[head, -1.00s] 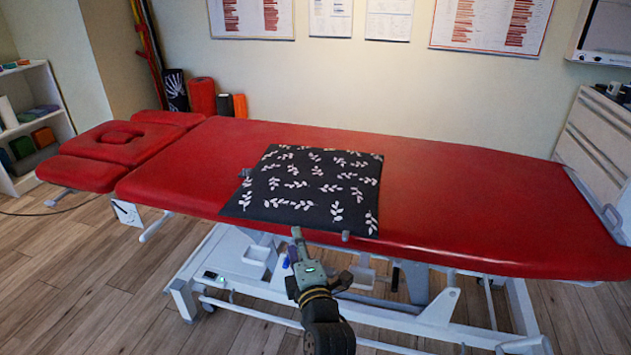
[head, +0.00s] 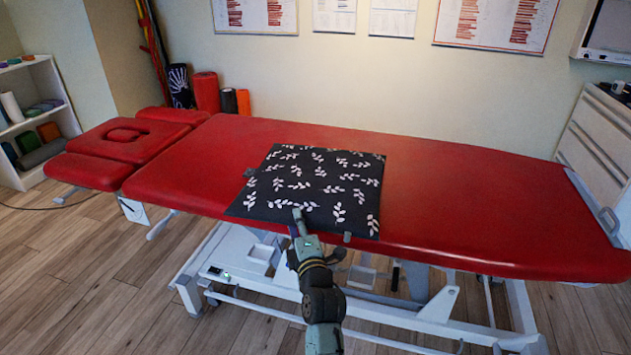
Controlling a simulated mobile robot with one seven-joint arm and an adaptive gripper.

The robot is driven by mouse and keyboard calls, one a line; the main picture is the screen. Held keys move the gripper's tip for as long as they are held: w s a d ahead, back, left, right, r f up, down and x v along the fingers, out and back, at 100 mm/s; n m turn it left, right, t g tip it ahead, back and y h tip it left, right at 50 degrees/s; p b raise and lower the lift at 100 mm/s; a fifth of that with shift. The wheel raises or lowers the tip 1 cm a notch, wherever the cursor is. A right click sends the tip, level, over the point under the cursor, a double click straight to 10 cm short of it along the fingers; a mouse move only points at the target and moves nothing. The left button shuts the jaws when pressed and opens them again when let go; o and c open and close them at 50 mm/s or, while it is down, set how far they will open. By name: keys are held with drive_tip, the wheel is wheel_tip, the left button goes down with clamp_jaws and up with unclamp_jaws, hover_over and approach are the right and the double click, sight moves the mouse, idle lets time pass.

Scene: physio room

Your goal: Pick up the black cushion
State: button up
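The black cushion (head: 318,184) with white leaf sprigs lies flat on the red treatment table (head: 470,205), near its front edge. My gripper (head: 299,214) reaches in from below the picture, at the cushion's front edge. One finger tip overlaps the lower part of the cushion in the head view. I cannot tell whether it touches the cushion. The gripper is small and seen from behind, and how far its fingers are apart is unclear.
The headrest section (head: 122,140) of the table is at the left. A white shelf (head: 35,120) stands at the far left, and a drawer cabinet (head: 597,140) at the right. Foam rollers (head: 206,92) stand behind the table. Bare red surface lies to the cushion's right.

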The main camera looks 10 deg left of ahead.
drive_tip(key=c, duration=0.7)
drive_tip(key=shift+r, duration=0.15)
